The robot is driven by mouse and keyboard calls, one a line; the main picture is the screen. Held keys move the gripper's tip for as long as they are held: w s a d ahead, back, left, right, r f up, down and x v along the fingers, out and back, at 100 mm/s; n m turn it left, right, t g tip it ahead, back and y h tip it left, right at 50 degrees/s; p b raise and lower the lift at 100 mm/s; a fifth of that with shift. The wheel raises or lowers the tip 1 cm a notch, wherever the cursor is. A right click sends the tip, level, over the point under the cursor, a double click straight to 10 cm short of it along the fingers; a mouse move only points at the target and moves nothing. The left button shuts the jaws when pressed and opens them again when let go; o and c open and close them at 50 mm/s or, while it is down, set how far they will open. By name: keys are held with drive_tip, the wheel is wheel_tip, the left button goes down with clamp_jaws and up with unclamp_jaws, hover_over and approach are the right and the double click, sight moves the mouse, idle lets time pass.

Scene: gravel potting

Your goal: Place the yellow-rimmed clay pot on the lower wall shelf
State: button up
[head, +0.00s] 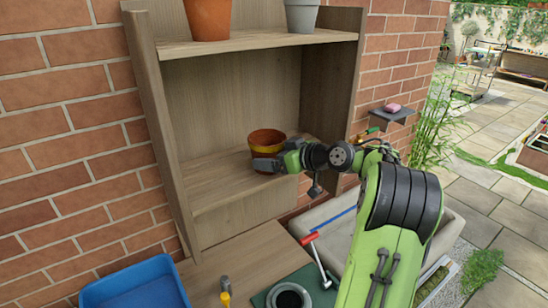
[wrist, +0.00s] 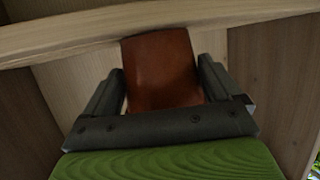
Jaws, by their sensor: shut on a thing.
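The yellow-rimmed clay pot (head: 266,138) is upright in the head view, orange-brown with a yellow band at its top. My gripper (head: 268,162) is shut on it from the right and front. In the wrist view the pot's reddish-brown side (wrist: 160,72) fills the space between the two dark fingers. The lower wall shelf (head: 215,185) is a wooden board inside the wall unit. The pot is over the lower shelf's right part, below the upper shelf. My gripper hides part of the pot's bottom, so I cannot tell whether it touches the board.
The upper shelf (head: 250,42) holds a terracotta pot (head: 208,18) and a grey pot (head: 302,14). The lower shelf's left part is bare. Below are a blue crate (head: 140,285), a red-headed tool (head: 311,240) and a pale basin (head: 330,222). A small bracket shelf (head: 391,115) is at right.

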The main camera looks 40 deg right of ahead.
drive_tip(key=o, duration=1.1)
drive_tip(key=shift+f, duration=0.1)
drive_tip(key=shift+o, duration=0.2)
drive_tip(key=shift+r, duration=0.25)
drive_tip(key=v, duration=1.2)
drive_tip(key=a+f+g+h, duration=0.1)
drive_tip(key=a+g, duration=0.2)
drive_tip(key=a, duration=0.8)
drive_tip(key=a+f+g, duration=0.2)
drive_tip(key=a, duration=0.9)
drive_tip(key=s+a+f+m+g+h, duration=0.1)
drive_tip(key=s+a+f, duration=0.1)
drive_tip(key=s, duration=0.7)
drive_tip(key=s+a+f+m+g+h, duration=0.1)
drive_tip(key=s+a+f+m+g, duration=0.1)
drive_tip(key=s, duration=0.7)
wheel_tip(320, 180, down, 3)
drive_tip(key=shift+s+a+r+h, duration=0.25)
drive_tip(key=shift+s+a+h, duration=0.05)
drive_tip(key=shift+a, duration=0.5)
